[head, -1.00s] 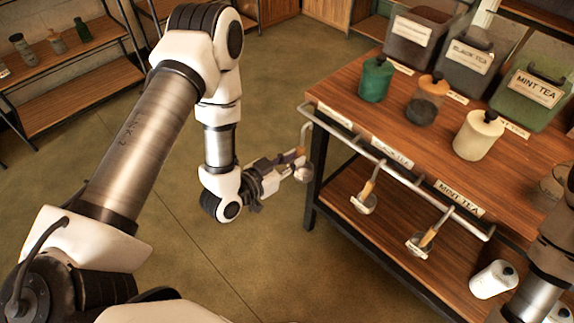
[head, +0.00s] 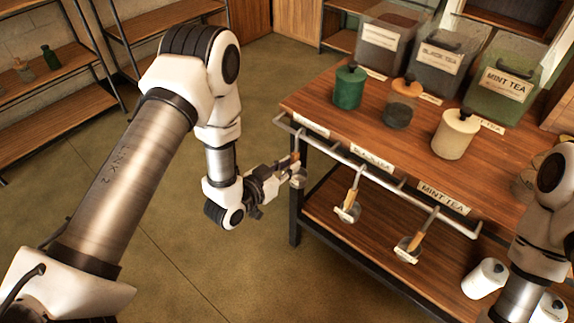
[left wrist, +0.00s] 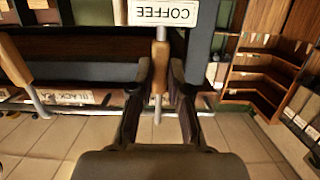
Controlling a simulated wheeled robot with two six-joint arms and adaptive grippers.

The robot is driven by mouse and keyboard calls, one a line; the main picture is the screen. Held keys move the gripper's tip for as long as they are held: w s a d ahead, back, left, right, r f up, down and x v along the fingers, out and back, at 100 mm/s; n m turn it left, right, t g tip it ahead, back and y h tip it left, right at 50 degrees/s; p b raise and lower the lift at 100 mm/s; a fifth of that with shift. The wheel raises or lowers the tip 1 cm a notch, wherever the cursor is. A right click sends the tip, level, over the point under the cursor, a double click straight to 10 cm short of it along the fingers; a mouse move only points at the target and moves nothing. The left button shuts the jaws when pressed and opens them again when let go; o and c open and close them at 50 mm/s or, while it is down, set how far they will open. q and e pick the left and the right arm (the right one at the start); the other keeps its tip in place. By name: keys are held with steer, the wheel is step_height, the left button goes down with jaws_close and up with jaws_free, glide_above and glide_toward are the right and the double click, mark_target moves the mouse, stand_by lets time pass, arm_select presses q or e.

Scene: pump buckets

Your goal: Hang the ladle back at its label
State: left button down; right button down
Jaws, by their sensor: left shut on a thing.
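My left gripper (head: 283,165) is shut on a ladle with a wooden handle, close to the left end of the hanging rail (head: 330,152). The ladle's metal bowl (head: 298,178) shows beside the fingertips. In the left wrist view the ladle's handle (left wrist: 159,78) is between the fingers, and the upside-down COFFEE label (left wrist: 165,13) is near the end of its metal stem. I cannot tell whether the ladle touches the rail. The leftmost label (head: 312,126) sits on the table edge, left of the BLACK TEA label (head: 372,158) and MINT TEA label (head: 444,198). My right gripper is out of view.
Two other ladles hang from the rail, one (head: 349,205) below BLACK TEA and one (head: 410,246) below MINT TEA. The wooden table (head: 330,100) carries a green jar (head: 348,88), other jars and tea bins. Open floor (head: 200,270) lies left of the table.

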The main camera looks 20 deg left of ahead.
arm_select(q)
steer(key=c, duration=1)
jaws_free()
steer(key=shift+c, duration=0.2)
steer(key=v, duration=1.2)
